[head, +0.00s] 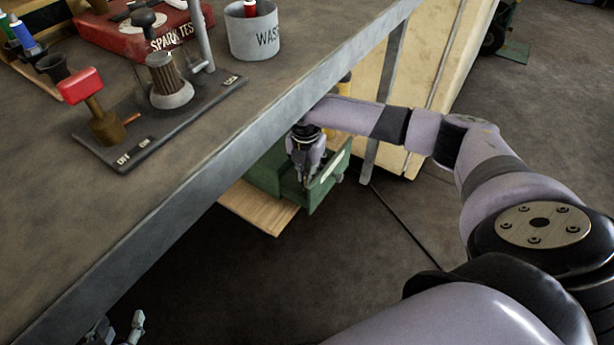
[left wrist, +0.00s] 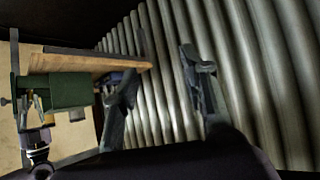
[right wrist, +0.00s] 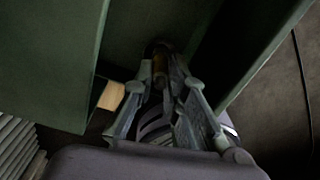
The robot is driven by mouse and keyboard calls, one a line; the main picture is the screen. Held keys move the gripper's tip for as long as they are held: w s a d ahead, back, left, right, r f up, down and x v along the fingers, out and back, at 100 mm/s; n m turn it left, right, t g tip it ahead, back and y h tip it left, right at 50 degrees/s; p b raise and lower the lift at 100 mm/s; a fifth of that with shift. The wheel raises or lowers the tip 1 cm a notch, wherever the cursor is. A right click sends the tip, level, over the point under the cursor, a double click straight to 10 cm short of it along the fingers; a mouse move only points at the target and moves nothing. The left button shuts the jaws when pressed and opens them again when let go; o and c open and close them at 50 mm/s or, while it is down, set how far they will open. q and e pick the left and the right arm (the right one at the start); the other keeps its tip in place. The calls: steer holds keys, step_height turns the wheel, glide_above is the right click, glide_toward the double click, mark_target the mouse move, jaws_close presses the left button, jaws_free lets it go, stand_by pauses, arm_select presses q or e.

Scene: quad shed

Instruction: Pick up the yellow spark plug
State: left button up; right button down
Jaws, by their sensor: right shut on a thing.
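My right gripper (head: 303,178) reaches under the bench into an open green drawer (head: 322,187). In the right wrist view its fingers (right wrist: 168,75) are closed around a small brownish-yellow cylinder with a dark end (right wrist: 160,62). It looks like the yellow spark plug, in deep shade between the green walls. The gripper hides it in the head view. My left gripper (head: 122,332) is at the bottom left beside the bench. In the left wrist view its fingers (left wrist: 162,75) are apart with nothing between them.
On the bench (head: 200,215) stand a spark tester (head: 120,28), a lever switch (head: 85,95) and a waste cup (head: 255,38) with a red-topped item. A wooden board (head: 258,208) sits below the drawer. The floor (head: 370,240) in front is mostly clear.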

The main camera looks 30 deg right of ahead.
steer(key=shift+r, duration=0.15)
step_height(320, 180, up, 3)
steer(key=shift+r+p, duration=0.15)
steer(key=shift+p, duration=0.7)
arm_select(q)
steer(key=s+a+f+g+y+p, duration=0.1)
steer(key=s+a+f+g+p, duration=0.2)
steer(key=s+f+g, duration=0.3)
steer(key=shift+s+a+g+y+p, duration=0.2)
steer(key=shift+s+g+y+p, duration=0.15)
steer(key=shift+s, duration=1.65)
arm_select(e)
steer(key=s+a, duration=0.3)
steer(key=a, duration=0.5)
steer(key=s+a, duration=0.4)
steer(key=a, duration=0.4)
steer(key=shift+a, duration=0.35)
arm_select(q)
steer(key=shift+w+f, duration=0.1)
steer(key=shift+f, duration=0.1)
arm_select(e)
steer(key=shift+w+r, duration=0.1)
arm_select(q)
step_height(320, 180, down, 7)
steer(key=p, duration=0.2)
steer(key=shift+d, duration=0.15)
arm_select(e)
steer(key=shift+r, duration=0.35)
